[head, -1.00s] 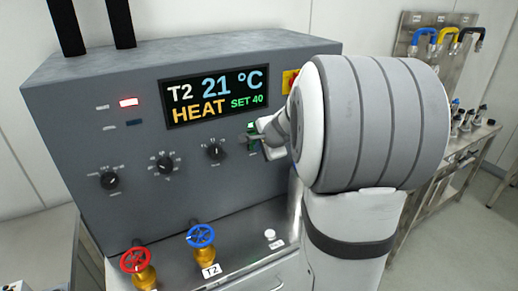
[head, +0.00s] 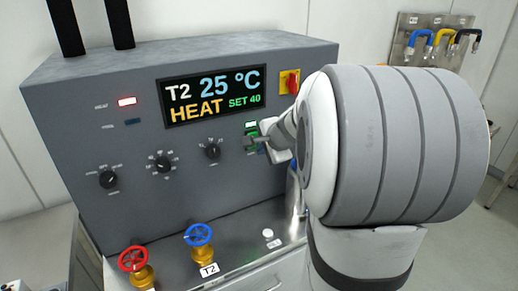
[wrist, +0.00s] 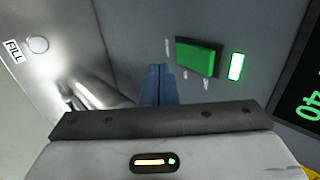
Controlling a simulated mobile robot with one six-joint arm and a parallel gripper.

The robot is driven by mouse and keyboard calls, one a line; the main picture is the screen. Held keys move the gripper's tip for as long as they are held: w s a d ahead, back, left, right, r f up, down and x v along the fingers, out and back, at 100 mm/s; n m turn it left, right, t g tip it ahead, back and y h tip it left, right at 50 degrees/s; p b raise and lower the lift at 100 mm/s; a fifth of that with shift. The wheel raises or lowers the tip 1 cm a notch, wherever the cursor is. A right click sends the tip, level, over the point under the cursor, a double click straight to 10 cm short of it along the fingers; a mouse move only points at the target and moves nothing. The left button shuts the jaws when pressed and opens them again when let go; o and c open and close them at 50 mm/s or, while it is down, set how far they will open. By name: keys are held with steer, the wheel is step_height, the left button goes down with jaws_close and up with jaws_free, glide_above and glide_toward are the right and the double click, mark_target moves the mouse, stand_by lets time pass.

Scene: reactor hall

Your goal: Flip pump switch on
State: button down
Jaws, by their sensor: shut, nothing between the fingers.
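The pump switch is a green rocker (head: 251,134) on the grey panel, right of the knobs and below the display; its label is too small to read. It also shows in the wrist view (wrist: 198,57), with a lit green-white lamp (wrist: 237,66) beside it. The lamp shows lit in the head view too (head: 250,124). My gripper (head: 258,142) is shut and empty in front of the switch, partly covering it. In the wrist view its blue-grey fingertips (wrist: 158,72) are to the left of the rocker, apart from it in the picture; contact with the panel cannot be told.
The display (head: 213,97) reads T2 25 °C, HEAT, SET 40. A red-and-yellow switch (head: 290,82) sits close above my gripper. Several black knobs (head: 163,163) are to the left. A red valve (head: 133,259) and a blue valve (head: 199,235) stand below.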

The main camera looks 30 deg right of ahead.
steer(key=s+f+v, duration=0.1)
steer(key=v, duration=0.9)
steer(key=shift+s+f+b, duration=0.2)
steer(key=shift+f+b, duration=0.05)
steer(key=shift+b, duration=0.15)
steer(key=shift+d, duration=0.1)
steer(key=s+a+f+n+g, duration=0.3)
steer(key=s+a+f+n, duration=0.2)
steer(key=s+a+n, duration=0.3)
steer(key=s+a+f+n+g, duration=0.2)
steer(key=s+a+f+n, duration=0.3)
steer(key=s+a+n, duration=0.3)
steer(key=shift+a+f+n+g, duration=0.3)
steer(key=shift+a+n+g, duration=0.1)
steer(key=shift+n, duration=0.4)
stand_by(4.1)
